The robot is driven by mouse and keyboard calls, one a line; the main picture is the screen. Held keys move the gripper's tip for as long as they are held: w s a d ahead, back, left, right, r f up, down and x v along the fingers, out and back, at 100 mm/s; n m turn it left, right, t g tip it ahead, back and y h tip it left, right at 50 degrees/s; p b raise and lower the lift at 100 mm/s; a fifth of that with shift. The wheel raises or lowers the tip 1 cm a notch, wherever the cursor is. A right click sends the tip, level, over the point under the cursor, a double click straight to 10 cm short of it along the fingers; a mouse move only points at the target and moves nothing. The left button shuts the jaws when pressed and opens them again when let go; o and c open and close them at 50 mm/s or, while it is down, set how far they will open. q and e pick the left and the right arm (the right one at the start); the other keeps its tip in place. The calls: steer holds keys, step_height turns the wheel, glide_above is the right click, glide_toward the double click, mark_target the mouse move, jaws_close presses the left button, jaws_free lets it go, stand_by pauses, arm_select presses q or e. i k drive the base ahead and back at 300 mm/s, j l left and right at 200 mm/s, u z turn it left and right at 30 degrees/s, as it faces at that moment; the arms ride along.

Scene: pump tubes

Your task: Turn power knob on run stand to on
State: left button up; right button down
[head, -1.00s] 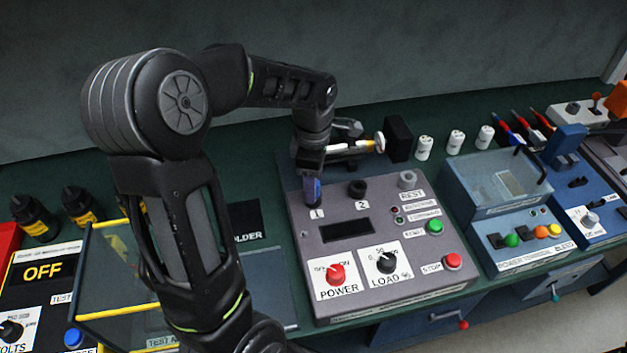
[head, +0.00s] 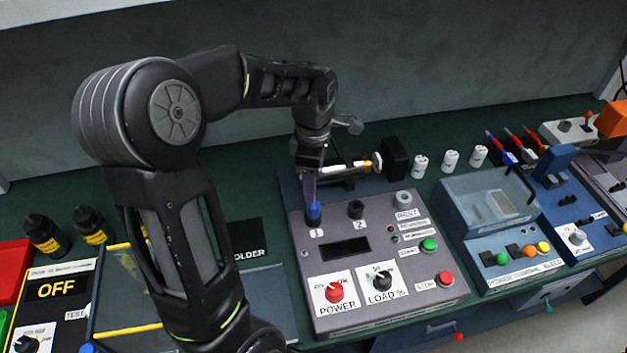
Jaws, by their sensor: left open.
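The run stand (head: 290,257) is a grey sloped panel in the middle of the bench. Its red power knob (head: 335,291) sits on a white label marked POWER at the panel's lower left. Its pointer is too small to read surely. A tube with a blue lower end (head: 313,213) stands upright in port 1 at the panel's upper left. My left gripper (head: 310,165) is open, pointing down at the tube's upper part, well above and behind the knob. The gripper partly hides the tube's top; I cannot tell whether they touch. My right gripper is out of view.
A black load knob (head: 382,280) sits right of the power knob. Green start (head: 429,245) and red stop (head: 445,278) buttons are at the panel's right. A white and orange horizontal piece (head: 350,168) lies behind the stand. Space above the power knob is clear.

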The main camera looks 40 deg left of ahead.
mark_target(334, 293)
steer(key=k+l, duration=0.75)
steer(key=l, duration=0.2)
